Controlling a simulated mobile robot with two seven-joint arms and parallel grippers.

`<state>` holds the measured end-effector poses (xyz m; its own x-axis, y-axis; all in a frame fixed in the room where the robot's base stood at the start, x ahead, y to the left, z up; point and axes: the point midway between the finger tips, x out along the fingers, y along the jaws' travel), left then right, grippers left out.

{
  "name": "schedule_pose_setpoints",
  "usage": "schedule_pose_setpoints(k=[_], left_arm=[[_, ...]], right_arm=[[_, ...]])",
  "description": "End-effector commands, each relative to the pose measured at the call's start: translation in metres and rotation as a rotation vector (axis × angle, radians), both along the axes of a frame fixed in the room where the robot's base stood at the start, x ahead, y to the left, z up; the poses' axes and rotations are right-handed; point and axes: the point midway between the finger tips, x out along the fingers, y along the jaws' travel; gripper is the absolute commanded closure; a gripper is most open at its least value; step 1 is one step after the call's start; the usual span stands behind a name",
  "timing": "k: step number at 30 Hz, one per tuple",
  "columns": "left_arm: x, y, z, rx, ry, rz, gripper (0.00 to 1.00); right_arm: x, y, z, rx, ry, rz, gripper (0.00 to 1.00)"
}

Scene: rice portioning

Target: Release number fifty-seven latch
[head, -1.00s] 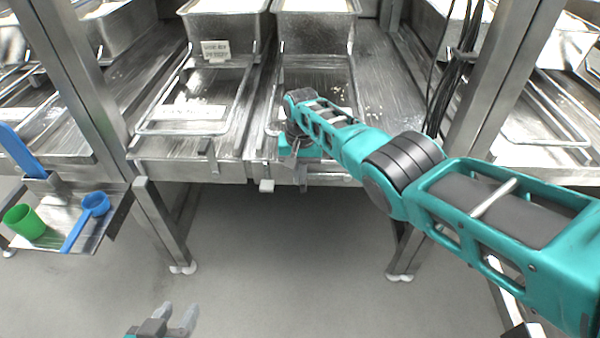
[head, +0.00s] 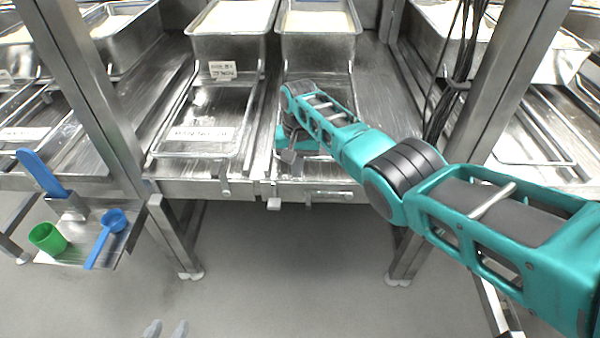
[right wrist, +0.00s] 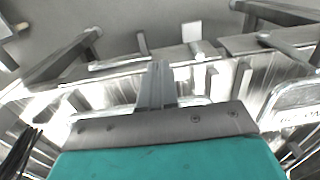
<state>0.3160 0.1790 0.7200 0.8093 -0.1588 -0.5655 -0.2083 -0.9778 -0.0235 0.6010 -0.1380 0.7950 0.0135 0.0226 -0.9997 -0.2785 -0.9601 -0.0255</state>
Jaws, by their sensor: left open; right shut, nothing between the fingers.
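My right gripper (head: 288,158) is at the front edge of the right-hand tray bay, over the metal shelf. In the right wrist view its fingers (right wrist: 157,85) are together with nothing between them, pointing at the shelf's front edge. A pale, square-ended tab (head: 274,203) hangs below that edge; a similar pale tab shows in the right wrist view (right wrist: 193,34). A small upright metal latch piece (head: 224,180) sits on the left bay's front edge. I cannot read number fifty-seven on any of them. My left gripper (head: 165,329) is open and empty, only its fingertips showing at the bottom.
Metal bins (head: 232,45) of white grain stand behind wire frames on the shelf. A side tray (head: 75,250) at left holds a green cup (head: 47,238) and a blue scoop (head: 108,232). Metal posts (head: 95,95) flank the bays; black cables hang at right. The floor in front is clear.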

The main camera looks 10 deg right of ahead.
Motion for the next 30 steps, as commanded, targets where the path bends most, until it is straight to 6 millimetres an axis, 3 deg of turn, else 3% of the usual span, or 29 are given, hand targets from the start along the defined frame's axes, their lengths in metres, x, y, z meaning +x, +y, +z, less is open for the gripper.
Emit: schedule_pose_setpoints(k=[3,11,26,30], left_arm=[[-0.004,0.001,0.006,0.002,0.008,0.002,0.57],[-0.004,0.000,0.009,0.000,0.009,0.001,0.57],[0.001,-0.003,0.013,-0.003,-0.001,-0.004,0.57],[0.003,-0.003,0.014,-0.003,-0.004,-0.005,0.57]], right_arm=[[0.002,0.005,0.023,0.000,-0.002,0.000,1.00],[0.003,0.008,0.041,0.000,-0.001,0.000,1.00],[0.002,0.008,0.040,0.000,-0.002,0.001,1.00],[-0.003,0.008,0.017,0.014,-0.031,0.019,1.00]])
